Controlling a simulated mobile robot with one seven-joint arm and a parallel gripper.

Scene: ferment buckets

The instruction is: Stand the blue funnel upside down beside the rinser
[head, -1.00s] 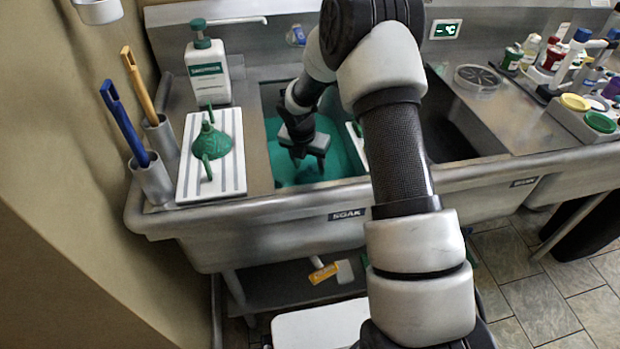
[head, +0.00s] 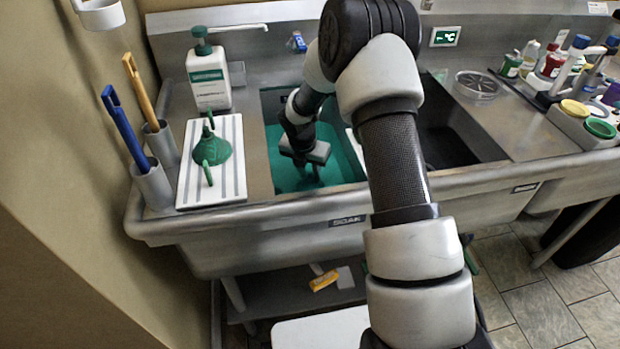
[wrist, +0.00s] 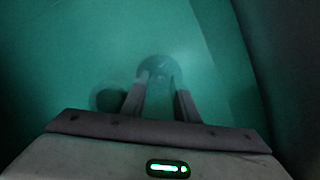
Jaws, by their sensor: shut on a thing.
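My gripper (head: 306,165) reaches down into the teal liquid of the left sink basin. No blue funnel shows elsewhere. The rinser seems to be the round, low, barred disc (head: 477,84) on the steel deck right of the basins. A green funnel (head: 211,149) stands upside down on a white striped board (head: 232,132).
A pump bottle (head: 208,80) stands behind the board. Blue and yellow brushes stand in metal cups (head: 153,187) on the left. A dark empty basin (head: 450,140) lies between the soak basin and the rinser. Bottles and a cup block (head: 580,128) crowd the right deck.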

